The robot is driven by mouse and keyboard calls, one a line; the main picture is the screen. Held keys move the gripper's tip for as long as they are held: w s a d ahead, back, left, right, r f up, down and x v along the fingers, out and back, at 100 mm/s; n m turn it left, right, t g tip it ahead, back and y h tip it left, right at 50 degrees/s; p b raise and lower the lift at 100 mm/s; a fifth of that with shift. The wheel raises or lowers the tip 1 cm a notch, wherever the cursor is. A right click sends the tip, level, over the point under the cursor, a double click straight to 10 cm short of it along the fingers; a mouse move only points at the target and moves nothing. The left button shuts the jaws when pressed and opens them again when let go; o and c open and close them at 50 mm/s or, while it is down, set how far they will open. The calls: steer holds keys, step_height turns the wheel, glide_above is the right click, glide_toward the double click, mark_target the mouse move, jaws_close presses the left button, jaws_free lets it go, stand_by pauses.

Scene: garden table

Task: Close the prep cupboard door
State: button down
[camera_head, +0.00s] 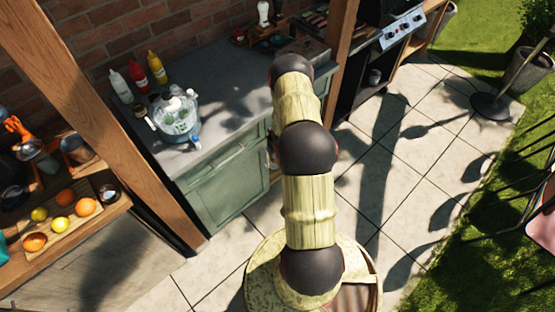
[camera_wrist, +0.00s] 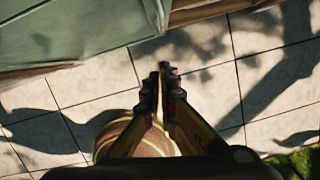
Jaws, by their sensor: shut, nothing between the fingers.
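The green prep cupboard (camera_head: 226,188) stands under the grey counter, left of my arm in the head view. Its visible green panelled front looks flush, but my arm covers its right part, so I cannot tell how far any door stands open. In the wrist view a green panel (camera_wrist: 95,32) fills the upper left, with its lower edge running above the paving. My gripper (camera_wrist: 163,70) is shut and empty, below and apart from that panel in the picture. In the head view my gripper is hidden behind my arm.
The counter (camera_head: 222,92) bears a clear bowl (camera_head: 178,118) and sauce bottles (camera_head: 156,68). A wooden post (camera_head: 338,55) rises behind my arm. A fruit board (camera_head: 62,232) lies on the left shelf. The stone paving (camera_head: 400,160) to the right is largely clear.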

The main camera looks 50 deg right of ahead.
steer(key=p+v, duration=0.2)
steer(key=v, duration=0.7)
steer(key=shift+w+d+r, duration=0.15)
steer(key=shift+d+r, duration=0.1)
steer(key=shift+d, duration=0.05)
